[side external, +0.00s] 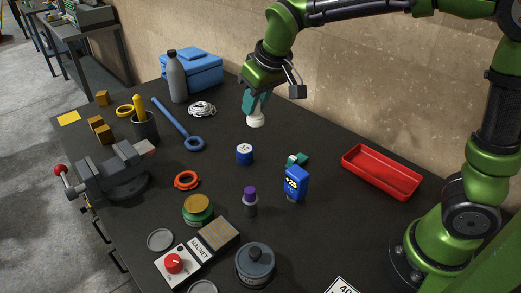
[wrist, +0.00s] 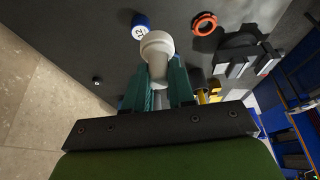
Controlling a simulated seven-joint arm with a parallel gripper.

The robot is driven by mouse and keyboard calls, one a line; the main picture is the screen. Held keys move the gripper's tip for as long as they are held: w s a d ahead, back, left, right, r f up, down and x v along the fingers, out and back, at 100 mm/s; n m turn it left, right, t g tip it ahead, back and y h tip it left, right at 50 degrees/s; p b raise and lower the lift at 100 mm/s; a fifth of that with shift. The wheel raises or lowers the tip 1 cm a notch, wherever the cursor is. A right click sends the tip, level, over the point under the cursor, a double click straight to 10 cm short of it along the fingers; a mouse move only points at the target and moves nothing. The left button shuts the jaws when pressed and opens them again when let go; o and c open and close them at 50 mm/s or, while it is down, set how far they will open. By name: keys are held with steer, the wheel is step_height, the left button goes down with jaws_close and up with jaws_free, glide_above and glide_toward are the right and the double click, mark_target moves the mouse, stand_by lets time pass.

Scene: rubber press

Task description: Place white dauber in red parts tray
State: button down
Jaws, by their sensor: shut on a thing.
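The white dauber (side external: 256,119) is between the teal fingers of my gripper (side external: 257,103), near the back of the dark table. In the wrist view the dauber (wrist: 158,50) shows its round white end, and the fingers of my gripper (wrist: 158,82) are shut on it from both sides. In the side view its lower end is at or just above the table; I cannot tell if it touches. The red parts tray (side external: 381,172) lies to the right near the back edge and looks empty.
A blue-and-white cylinder (side external: 244,154), a teal piece (side external: 297,159) and a blue box-shaped item (side external: 296,184) stand between the dauber and the table's front. A grey bottle (side external: 177,77), a coil (side external: 202,109) and a blue case (side external: 192,70) are to the left. Table between dauber and tray is mostly clear.

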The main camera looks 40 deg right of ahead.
steer(key=d+r+m+h, duration=0.1)
steer(key=d+r+m, duration=0.25)
steer(key=d, duration=0.35)
steer(key=m+g+h, duration=0.2)
steer(key=m+g, duration=0.6)
steer(key=m, duration=1.6)
glide_above(380, 174)
step_height(380, 174, down, 16)
steer(key=f, duration=0.1)
step_height(380, 174, down, 7)
steer(key=shift+r, duration=0.1)
steer(key=c, duration=1)
jaws_free()
steer(key=shift+o, duration=0.2)
